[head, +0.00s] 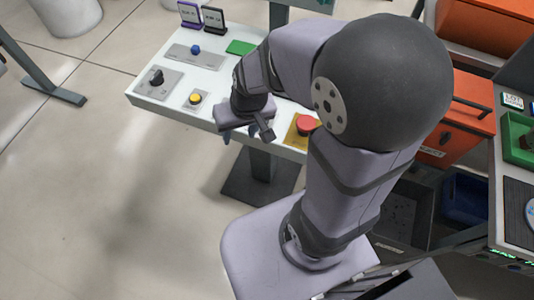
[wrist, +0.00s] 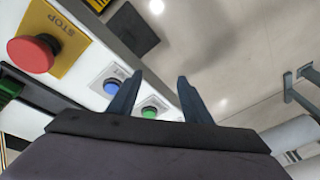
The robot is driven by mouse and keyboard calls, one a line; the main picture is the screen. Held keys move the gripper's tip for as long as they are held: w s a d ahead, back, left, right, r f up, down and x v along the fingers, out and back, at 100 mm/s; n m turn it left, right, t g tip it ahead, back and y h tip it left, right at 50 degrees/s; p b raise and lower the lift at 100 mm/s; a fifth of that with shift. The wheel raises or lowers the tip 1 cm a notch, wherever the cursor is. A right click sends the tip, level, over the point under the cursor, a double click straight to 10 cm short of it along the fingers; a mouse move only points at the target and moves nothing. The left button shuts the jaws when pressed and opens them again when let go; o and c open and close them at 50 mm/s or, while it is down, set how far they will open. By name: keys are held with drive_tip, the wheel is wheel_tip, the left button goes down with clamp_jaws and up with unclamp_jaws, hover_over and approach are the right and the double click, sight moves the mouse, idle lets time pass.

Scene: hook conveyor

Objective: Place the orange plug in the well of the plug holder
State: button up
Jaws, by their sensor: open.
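I cannot make out the orange plug or the plug holder in either view; my arm hides part of the table in the head view. My gripper (wrist: 160,78) is open, with its two dark fingers spread and nothing held between them. In the head view it is at the front edge of the white table (head: 213,60), left of the red stop button (head: 305,123). The wrist view shows a blue button (wrist: 111,86) and a green button (wrist: 150,112) behind the fingers.
Orange cabinets (head: 460,115) stand right.

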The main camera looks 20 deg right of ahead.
drive_tip(key=s+d+g+h, duration=0.1)
drive_tip(key=s+d, duration=0.3)
drive_tip(key=s, duration=0.4)
drive_tip(key=shift+s+f+n+g, duration=0.25)
drive_tip(key=shift+f+n+g, duration=0.1)
drive_tip(key=shift+g, duration=0.45)
drive_tip(key=shift+a, duration=0.1)
idle(0.5)
